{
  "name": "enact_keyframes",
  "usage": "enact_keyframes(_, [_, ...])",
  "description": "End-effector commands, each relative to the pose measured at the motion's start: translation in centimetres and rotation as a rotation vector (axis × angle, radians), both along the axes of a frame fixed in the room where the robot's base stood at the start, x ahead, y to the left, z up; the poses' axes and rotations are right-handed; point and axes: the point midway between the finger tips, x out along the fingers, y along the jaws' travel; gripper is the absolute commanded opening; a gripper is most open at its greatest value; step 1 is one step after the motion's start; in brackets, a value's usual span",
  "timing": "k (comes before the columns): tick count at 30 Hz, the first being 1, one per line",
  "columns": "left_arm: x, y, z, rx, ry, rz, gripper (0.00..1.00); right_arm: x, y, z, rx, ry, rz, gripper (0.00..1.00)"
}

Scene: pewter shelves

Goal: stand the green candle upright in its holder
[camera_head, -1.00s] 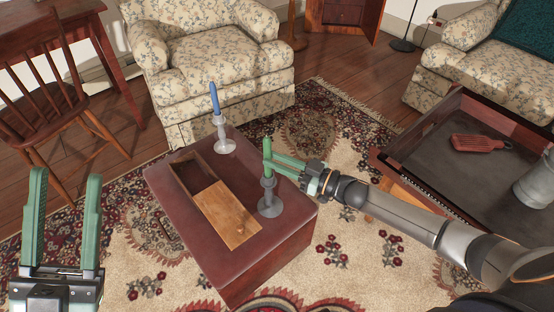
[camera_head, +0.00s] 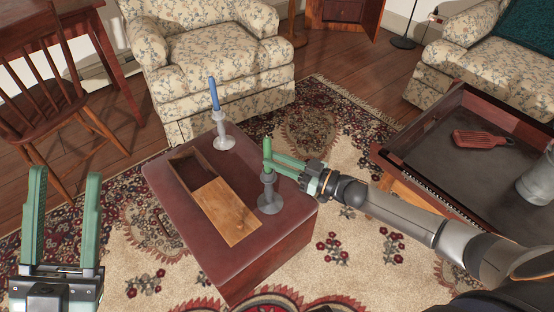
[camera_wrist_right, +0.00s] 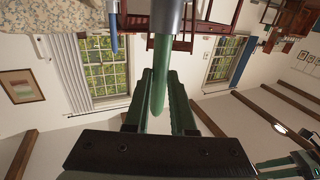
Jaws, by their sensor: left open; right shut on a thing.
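The green candle (camera_head: 267,150) is upright above the grey holder (camera_head: 270,193), which stands on the right part of the red-brown table top. My right gripper (camera_head: 270,161) is shut on the candle from the right. In the right wrist view, which is turned over, the candle (camera_wrist_right: 159,75) runs between the fingers (camera_wrist_right: 163,100). Its lower end meets the holder's grey cup (camera_wrist_right: 167,15) with no visible gap; how deep it sits is hidden. My left gripper (camera_head: 62,225) is open and empty at the lower left, away from the table.
A blue candle (camera_head: 213,93) stands in a second grey holder (camera_head: 223,135) at the table's far side. A wooden box (camera_head: 226,210) with a partly slid lid lies beside the green candle's holder. A dark tray table (camera_head: 450,180) is at the right.

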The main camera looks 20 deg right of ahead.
Motion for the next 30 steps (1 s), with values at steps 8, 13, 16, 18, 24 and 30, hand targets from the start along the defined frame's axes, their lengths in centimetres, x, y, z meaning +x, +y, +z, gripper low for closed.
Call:
enact_keyframes(8, [0.0,0.0,0.0,0.000,0.000,0.000,0.50,0.0,0.0,0.1,0.001,-0.001,0.000,0.33])
enact_keyframes(13, [0.0,0.0,0.0,0.000,0.000,0.000,0.50,0.0,0.0,0.1,0.001,-0.001,0.000,0.52])
enact_keyframes(16, [0.0,0.0,0.0,0.000,0.000,0.000,0.50,0.0,0.0,0.0,0.001,-0.001,0.000,0.58])
enact_keyframes(18, [0.0,0.0,0.0,0.000,0.000,0.000,0.50,0.0,0.0,0.0,0.000,0.000,0.000,0.58])
enact_keyframes(24, [0.0,0.1,0.0,-0.007,0.003,-0.004,0.50,0.0,0.0,0.0,0.000,0.000,0.000,0.58])
enact_keyframes(30, [-0.3,-0.3,1.3,-0.007,-0.005,-0.027,0.50,-2.1,-1.9,0.1,-0.003,0.005,-0.001,0.58])
